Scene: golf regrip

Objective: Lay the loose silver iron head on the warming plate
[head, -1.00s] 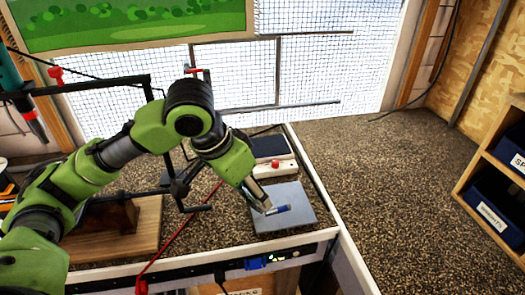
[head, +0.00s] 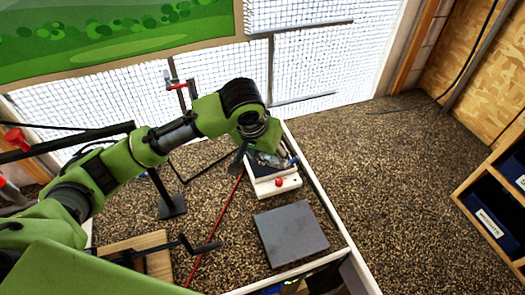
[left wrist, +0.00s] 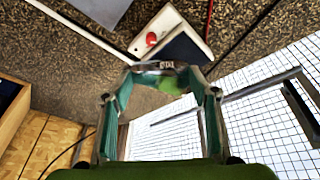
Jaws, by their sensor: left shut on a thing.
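The warming plate (head: 287,184) is a white box with a dark top and a red knob, beyond the grey square pad. It also shows in the left wrist view (left wrist: 193,50). My left gripper (head: 272,158) is above its dark top, shut on the silver iron head. In the left wrist view the fingers (left wrist: 162,68) close around the small silver head (left wrist: 160,65), in front of the plate. A small blue part shows beside the gripper in the head view. Most of the head is hidden, and I cannot tell whether it touches the plate. My right gripper is not in view.
The grey pad (head: 292,233) lies bare nearer the bench front. A red cord (head: 215,229) and a dark stand (head: 172,206) are left of it. A wooden block (head: 145,252) is at lower left. A pale raised edge (head: 318,190) bounds the bench at right.

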